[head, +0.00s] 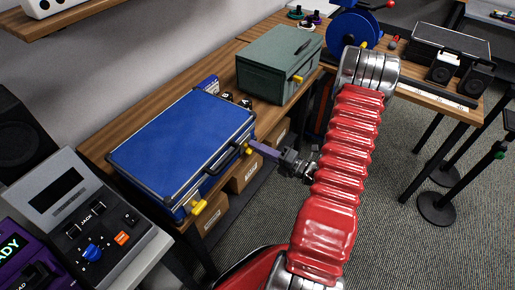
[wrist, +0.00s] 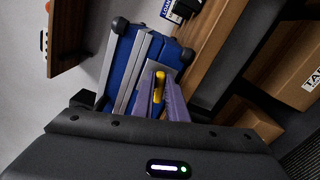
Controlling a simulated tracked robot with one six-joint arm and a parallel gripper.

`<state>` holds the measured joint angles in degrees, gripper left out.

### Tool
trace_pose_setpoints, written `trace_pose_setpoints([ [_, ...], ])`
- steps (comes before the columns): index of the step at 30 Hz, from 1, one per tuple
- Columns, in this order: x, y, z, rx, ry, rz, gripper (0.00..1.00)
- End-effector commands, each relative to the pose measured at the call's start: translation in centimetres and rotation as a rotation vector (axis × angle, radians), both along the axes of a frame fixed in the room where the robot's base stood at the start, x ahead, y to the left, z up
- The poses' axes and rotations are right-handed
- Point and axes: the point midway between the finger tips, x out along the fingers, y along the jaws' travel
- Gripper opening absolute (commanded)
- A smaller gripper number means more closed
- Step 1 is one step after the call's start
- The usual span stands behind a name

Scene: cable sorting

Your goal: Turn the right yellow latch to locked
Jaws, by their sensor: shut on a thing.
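A closed blue case (head: 180,140) with metal edges lies on the wooden bench. Its right yellow latch (head: 247,150) is on the front face, mostly covered by my gripper (head: 256,146) in the head view. In the wrist view the yellow latch (wrist: 159,77) sits between the purple fingertips of my gripper (wrist: 157,88), which are shut on it. The left yellow latch (head: 199,207) sticks out at the case's near front corner, clear of my gripper. The exact angle of the right latch is hard to tell.
A green metal box (head: 280,62) with its own yellow latch stands behind the case. Cardboard boxes (head: 245,172) sit under the bench. A grey device with a blue knob (head: 93,251) is at near left. The floor in front is free.

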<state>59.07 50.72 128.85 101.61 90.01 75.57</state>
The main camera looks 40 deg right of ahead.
Motion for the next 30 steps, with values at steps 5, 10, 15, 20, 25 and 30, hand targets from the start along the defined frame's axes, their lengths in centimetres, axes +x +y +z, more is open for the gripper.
trace_pose_setpoints([
  [5, 0.0, -0.24, -0.36, 0.122, 0.048, -0.005, 0.0],
  [10, 0.0, -0.28, -0.5, 0.203, 0.077, -0.006, 0.0],
  [15, 0.01, -0.32, -0.58, 0.246, 0.093, -0.007, 0.0],
  [20, 0.0, -0.34, -0.63, 0.257, 0.098, -0.009, 0.0],
  [25, 0.0, -0.36, -0.65, 0.258, 0.098, -0.01, 0.0],
  [30, -0.01, -0.37, -0.66, 0.258, 0.097, -0.011, 0.16],
])
